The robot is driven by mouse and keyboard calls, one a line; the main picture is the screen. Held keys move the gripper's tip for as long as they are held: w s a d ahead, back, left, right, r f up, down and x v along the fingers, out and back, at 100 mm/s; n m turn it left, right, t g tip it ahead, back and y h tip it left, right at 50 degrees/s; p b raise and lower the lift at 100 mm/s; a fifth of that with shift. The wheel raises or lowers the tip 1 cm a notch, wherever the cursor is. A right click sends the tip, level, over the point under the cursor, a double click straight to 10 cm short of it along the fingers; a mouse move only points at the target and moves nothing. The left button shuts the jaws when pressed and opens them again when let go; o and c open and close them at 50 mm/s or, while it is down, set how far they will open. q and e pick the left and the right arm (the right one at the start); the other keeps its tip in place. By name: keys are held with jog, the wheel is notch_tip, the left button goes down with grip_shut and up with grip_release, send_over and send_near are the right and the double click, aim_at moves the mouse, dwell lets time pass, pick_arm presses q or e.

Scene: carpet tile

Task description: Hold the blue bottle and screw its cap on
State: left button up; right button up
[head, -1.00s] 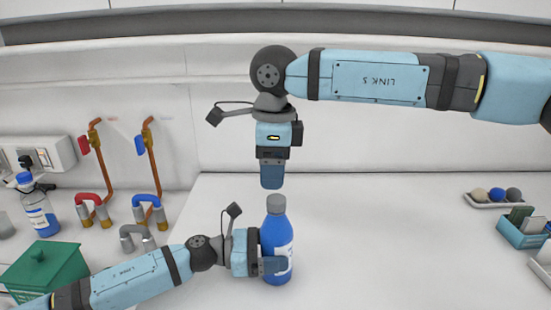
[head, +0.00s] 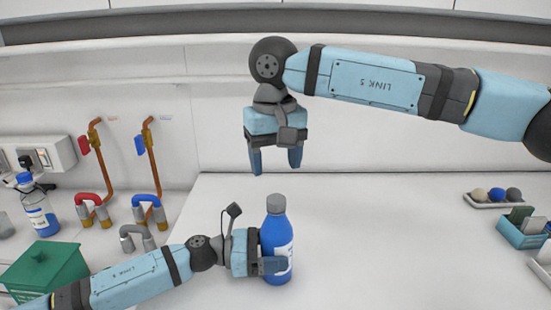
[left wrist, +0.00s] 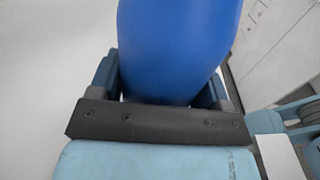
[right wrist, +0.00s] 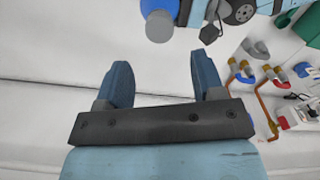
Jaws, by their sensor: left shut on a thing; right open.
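The blue bottle (head: 275,235) stands upright on the white bench in the head view, with a grey cap (head: 276,203) on its top. My left gripper (head: 275,265) is shut around the lower part of the bottle. The bottle's blue side (left wrist: 178,50) also fills the middle of the left wrist view between the fingers. My right gripper (head: 276,165) is above the bottle, fingers pointing down, open and empty, apart from the cap. In the right wrist view the grey cap (right wrist: 159,27) lies beyond the open fingers. How tightly the cap is seated cannot be told.
At left are a green box (head: 42,268), pipe taps (head: 150,180) and another bottle (head: 38,210) with a blue cap. At right are a tray of balls (head: 495,197) and a light blue holder (head: 523,230). The bench (head: 400,245) right of the bottle is clear.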

aim_at(276, 199)
jog(key=shift+n, duration=0.3)
jog(key=shift+f, duration=4)
jog(key=c, duration=1)
jog(key=shift+o, duration=0.2)
